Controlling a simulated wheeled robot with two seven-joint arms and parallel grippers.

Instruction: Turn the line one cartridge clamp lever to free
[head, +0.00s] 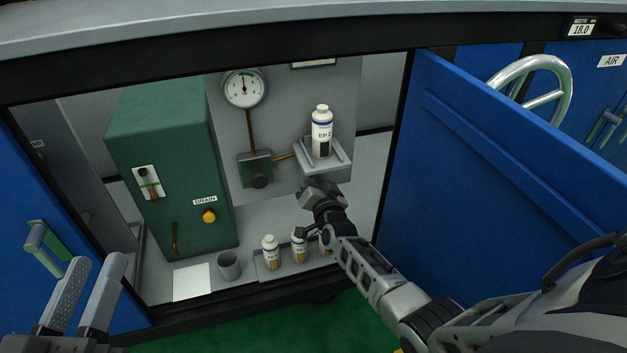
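A white cartridge (321,137) with a dark lower label stands upright in a grey holder (338,175) on the back panel of the open cabinet. I cannot clearly make out its clamp lever; it may be among the grey parts around the cartridge's base or behind my gripper. My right gripper (317,189) is just below the holder, reaching in from the right. Its fingers are too foreshortened to tell whether they are open or shut, or touching the holder. My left gripper (95,264) is open and empty at the lower left, outside the cabinet.
A green box (160,110) with a yellow drain knob (209,216) fills the cabinet's left. A gauge (244,88) hangs above a valve block (256,170). Several bottles (270,251), a cup (229,266) and paper (192,282) are on the floor. An open blue door (480,170) bounds the right.

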